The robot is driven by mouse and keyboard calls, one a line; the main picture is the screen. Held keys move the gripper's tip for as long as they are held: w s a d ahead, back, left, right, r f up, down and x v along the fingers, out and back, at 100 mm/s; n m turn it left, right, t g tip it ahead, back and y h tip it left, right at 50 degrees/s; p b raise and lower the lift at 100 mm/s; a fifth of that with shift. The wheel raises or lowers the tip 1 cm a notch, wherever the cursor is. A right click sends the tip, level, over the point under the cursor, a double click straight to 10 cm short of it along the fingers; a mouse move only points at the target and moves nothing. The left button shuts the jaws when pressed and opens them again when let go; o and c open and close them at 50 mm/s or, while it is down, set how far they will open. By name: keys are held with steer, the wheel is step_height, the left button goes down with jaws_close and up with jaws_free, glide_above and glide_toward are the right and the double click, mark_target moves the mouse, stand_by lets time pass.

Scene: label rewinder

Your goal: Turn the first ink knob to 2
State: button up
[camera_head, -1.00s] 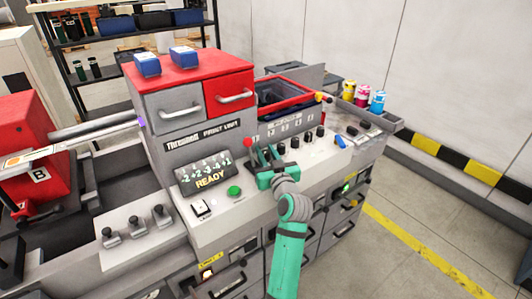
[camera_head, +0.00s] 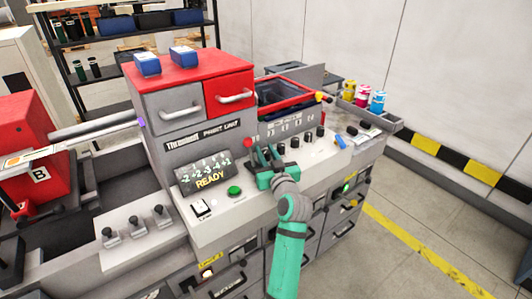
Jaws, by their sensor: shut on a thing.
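My teal gripper (camera_head: 263,158) is over the left end of the row of black ink knobs on the print unit's sloped panel. Its dark fingers are shut on a knob there, which they largely hide; its pointer and setting cannot be read. More black knobs (camera_head: 307,136) run up to the right of the gripper, standing free. The display (camera_head: 206,173) to the left shows a row of small signed numbers with READY beneath. The small marks above the knobs are too blurred to read.
A red mushroom button (camera_head: 247,143) stands close to the left of my fingers. A green button (camera_head: 234,191) and a white switch (camera_head: 200,208) are on the panel's lower left. A red-rimmed bin (camera_head: 318,96) is behind the knobs. Drawer handles line the front below.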

steer(key=shift+d, duration=0.15)
steer(key=o, duration=0.8)
steer(key=shift+c, duration=0.2)
steer(key=v, duration=1.1)
